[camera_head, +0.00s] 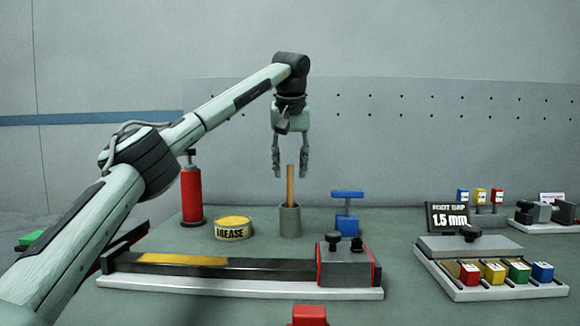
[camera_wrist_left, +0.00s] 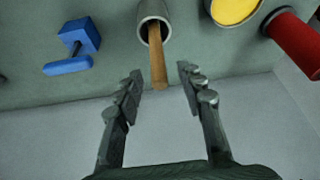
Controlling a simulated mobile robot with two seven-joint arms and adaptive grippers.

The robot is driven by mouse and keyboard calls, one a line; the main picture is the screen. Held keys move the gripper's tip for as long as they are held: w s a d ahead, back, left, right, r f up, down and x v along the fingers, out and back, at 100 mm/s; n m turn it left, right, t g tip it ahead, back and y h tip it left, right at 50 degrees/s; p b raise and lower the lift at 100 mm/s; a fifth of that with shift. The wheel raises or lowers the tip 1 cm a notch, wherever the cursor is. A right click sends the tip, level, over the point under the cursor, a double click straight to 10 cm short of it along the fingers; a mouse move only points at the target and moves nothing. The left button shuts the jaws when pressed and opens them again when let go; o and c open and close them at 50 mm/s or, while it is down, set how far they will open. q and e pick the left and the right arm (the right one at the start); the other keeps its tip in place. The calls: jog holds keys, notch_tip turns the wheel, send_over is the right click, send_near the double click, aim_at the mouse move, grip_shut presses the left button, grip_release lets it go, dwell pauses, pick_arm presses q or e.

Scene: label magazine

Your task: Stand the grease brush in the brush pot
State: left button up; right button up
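The grease brush (camera_head: 290,184) stands in the grey brush pot (camera_head: 290,221), with its wooden handle sticking up out of the rim and its lower end hidden inside. In the left wrist view the brush handle (camera_wrist_left: 157,62) comes out of the mouth of the pot (camera_wrist_left: 154,14). My left gripper (camera_head: 290,172) is open and points down above the pot, with its fingertips apart around the level of the handle's top. In the left wrist view the open fingers (camera_wrist_left: 160,75) are clear of the handle on both sides. My right gripper is not in view.
A yellow grease tin (camera_head: 233,232) and a red cylinder (camera_head: 192,195) stand left of the pot. A blue T-shaped object (camera_head: 347,212) stands to its right. A long rail on a white base (camera_head: 240,287) lies in front. Coloured blocks in a tray (camera_head: 493,272) are at right.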

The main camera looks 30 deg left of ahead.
pick_arm(q)
jog(key=shift+r, duration=0.1)
jog(key=v, duration=1.2)
dwell(0.7)
